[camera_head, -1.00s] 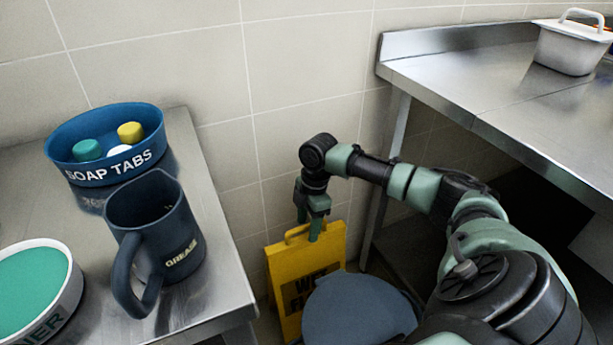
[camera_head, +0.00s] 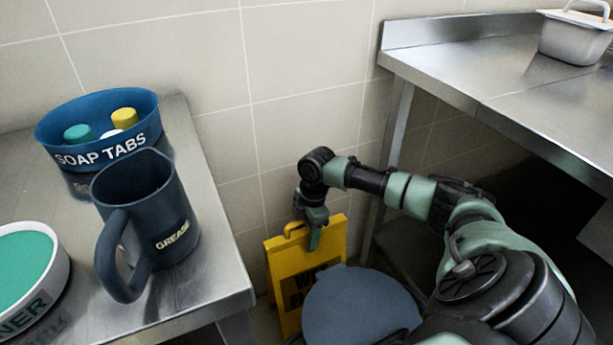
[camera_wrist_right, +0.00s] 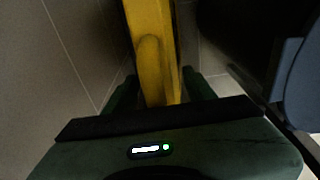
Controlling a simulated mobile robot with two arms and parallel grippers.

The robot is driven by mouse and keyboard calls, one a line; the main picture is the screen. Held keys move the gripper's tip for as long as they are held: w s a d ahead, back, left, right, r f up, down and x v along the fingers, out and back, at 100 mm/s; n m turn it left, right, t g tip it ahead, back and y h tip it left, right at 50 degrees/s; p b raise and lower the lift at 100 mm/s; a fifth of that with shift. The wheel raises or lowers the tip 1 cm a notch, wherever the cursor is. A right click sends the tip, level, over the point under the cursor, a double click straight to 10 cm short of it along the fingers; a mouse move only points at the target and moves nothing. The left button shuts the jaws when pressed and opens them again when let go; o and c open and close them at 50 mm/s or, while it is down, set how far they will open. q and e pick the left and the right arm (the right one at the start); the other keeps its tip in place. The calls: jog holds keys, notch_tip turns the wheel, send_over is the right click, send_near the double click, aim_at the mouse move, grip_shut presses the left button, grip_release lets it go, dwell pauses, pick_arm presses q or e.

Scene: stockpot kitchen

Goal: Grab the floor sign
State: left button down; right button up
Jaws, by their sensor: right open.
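The yellow floor sign (camera_head: 292,270) stands upright in the gap between the two steel counters, close to the tiled wall. Its dark lettering is partly hidden by a blue-grey round thing in front. My right gripper (camera_head: 314,238) is at the sign's top edge, beside its handle. In the right wrist view the sign (camera_wrist_right: 150,50) runs between the two open fingers of my right gripper (camera_wrist_right: 160,92), with the yellow handle close to the palm. The fingers stand on either side, and I cannot tell whether they touch it. My left gripper is not in view.
The left counter (camera_head: 190,300) holds a blue soap tabs bowl (camera_head: 75,154), a dark grease jug (camera_head: 175,225) and a white round tub (camera_head: 55,285). The blue-grey round thing (camera_head: 360,305) is right of the sign. The right counter (camera_head: 480,75) carries a white lidded container (camera_head: 570,40).

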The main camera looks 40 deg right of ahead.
grip_shut()
jog(key=shift+r, duration=0.1)
dwell(1.2)
